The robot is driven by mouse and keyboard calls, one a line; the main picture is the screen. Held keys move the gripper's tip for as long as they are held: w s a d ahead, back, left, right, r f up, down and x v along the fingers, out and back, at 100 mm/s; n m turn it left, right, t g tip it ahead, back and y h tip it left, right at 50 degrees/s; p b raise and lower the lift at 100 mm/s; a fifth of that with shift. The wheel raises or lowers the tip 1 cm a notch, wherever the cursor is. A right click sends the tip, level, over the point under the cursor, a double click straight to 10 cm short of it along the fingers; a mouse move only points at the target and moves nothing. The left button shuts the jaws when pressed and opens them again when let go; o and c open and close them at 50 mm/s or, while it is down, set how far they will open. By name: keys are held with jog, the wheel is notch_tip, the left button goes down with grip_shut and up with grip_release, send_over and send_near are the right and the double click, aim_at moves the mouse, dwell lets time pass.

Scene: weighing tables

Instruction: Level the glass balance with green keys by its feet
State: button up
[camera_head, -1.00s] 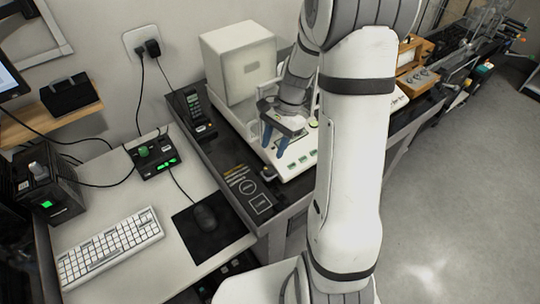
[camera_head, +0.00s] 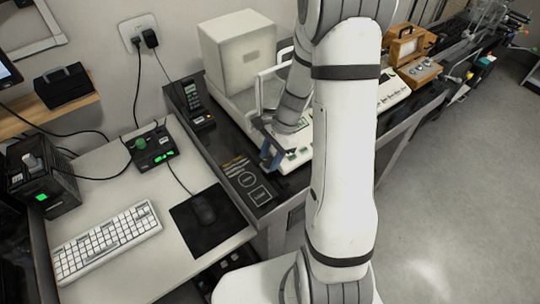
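The glass balance with green keys (camera_head: 303,154) stands on the dark table behind my arm. Its white front panel and a few green keys show to the right of my gripper. Its pale-framed glass shield (camera_head: 262,92) is partly covered by my arm. My gripper (camera_head: 271,162) points down at the balance's front left corner, its blue fingers low beside the panel edge. The foot at that corner is hidden by the fingers, so I cannot tell whether they touch it or how far apart they are. The other feet and any level bubble are hidden.
A white box-shaped housing (camera_head: 238,54) stands behind the balance. A dark handset (camera_head: 196,104) stands to its left. A wooden-cased instrument (camera_head: 408,48) is at the right.

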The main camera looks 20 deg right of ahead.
jog(key=shift+c, duration=0.2)
jog(key=c, duration=0.7)
jog(key=shift+o, duration=0.2)
jog(key=shift+n+g, duration=0.3)
jog(key=shift+n, duration=0.4)
jog(key=o, duration=0.7)
jog(key=shift+r, duration=0.1)
jog(key=v, duration=0.7)
jog(key=shift+w+r, duration=0.1)
jog(key=shift+r, duration=0.05)
jog(key=shift+d+r, duration=0.1)
jog(key=shift+r, duration=0.05)
